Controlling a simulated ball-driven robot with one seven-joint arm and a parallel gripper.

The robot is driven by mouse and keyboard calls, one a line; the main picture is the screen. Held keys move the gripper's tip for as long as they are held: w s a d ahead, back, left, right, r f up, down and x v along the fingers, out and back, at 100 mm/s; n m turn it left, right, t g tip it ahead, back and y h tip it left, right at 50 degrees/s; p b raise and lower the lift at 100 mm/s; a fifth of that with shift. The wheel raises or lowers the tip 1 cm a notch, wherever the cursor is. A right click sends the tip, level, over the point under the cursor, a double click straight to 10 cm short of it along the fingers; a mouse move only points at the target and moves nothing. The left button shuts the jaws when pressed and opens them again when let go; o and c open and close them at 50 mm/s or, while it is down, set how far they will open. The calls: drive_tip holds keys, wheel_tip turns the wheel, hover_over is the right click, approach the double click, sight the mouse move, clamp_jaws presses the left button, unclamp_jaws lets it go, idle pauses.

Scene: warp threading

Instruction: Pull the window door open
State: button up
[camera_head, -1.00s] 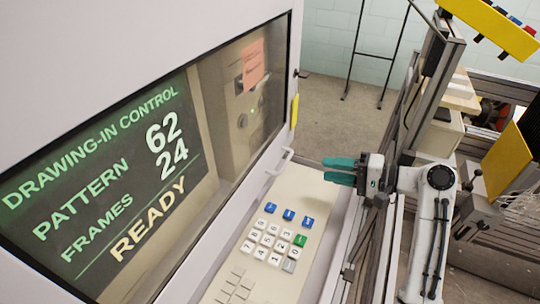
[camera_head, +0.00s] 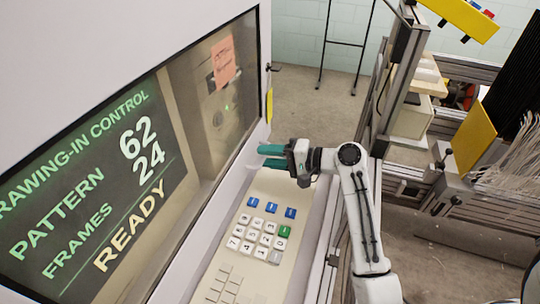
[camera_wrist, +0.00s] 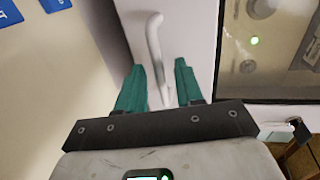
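The window door is a white frame (camera_head: 265,45) around dark glass at the left in the head view; its frame also shows in the wrist view (camera_wrist: 192,35). A white bar handle (camera_wrist: 154,45) stands on the frame in the wrist view. My gripper (camera_head: 265,156) is at the door's lower right edge, its teal fingers pointing left at the frame. In the wrist view my gripper (camera_wrist: 158,66) is open, with one finger on each side of the handle's lower part and gaps between. In the head view the fingers mostly hide the handle.
A cream keypad panel (camera_head: 225,265) with blue, green and white keys lies below the door. The glass shows a green-lettered screen (camera_head: 100,185). A metal post (camera_head: 395,90) and a frame with yellow plates (camera_head: 475,137) stand at the right.

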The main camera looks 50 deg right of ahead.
drive_tip(key=shift+c, duration=0.5)
clamp_jaws()
idle(0.9)
